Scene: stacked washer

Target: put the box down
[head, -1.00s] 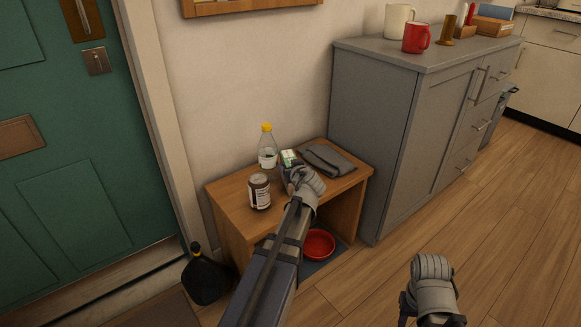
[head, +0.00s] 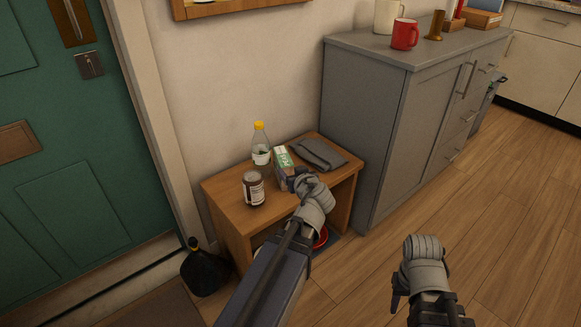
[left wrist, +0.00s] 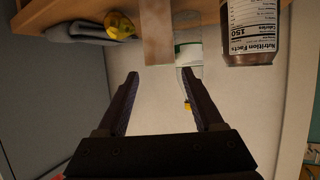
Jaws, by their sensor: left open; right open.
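The box (head: 283,158), green and white on top, stands on the small wooden table between the bottle and the folded grey cloth. In the left wrist view a plain tan face, probably the box's side (left wrist: 157,35), shows just beyond the fingertips. My left gripper (head: 292,182) is open at the near end of the box; its fingers (left wrist: 160,76) are spread with nothing between them. The wooden table (head: 225,190) bears the box's underside, which is hidden. My right gripper (head: 398,285) is open and empty over the floor, away from the table.
A dark jar (head: 253,189) with a label stands left of the box. A clear bottle (head: 260,145) with a yellow cap stands behind it. The cloth (head: 320,154) lies to the right. A grey cabinet (head: 365,130) rises beside the table. A red bowl (head: 321,236) is underneath.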

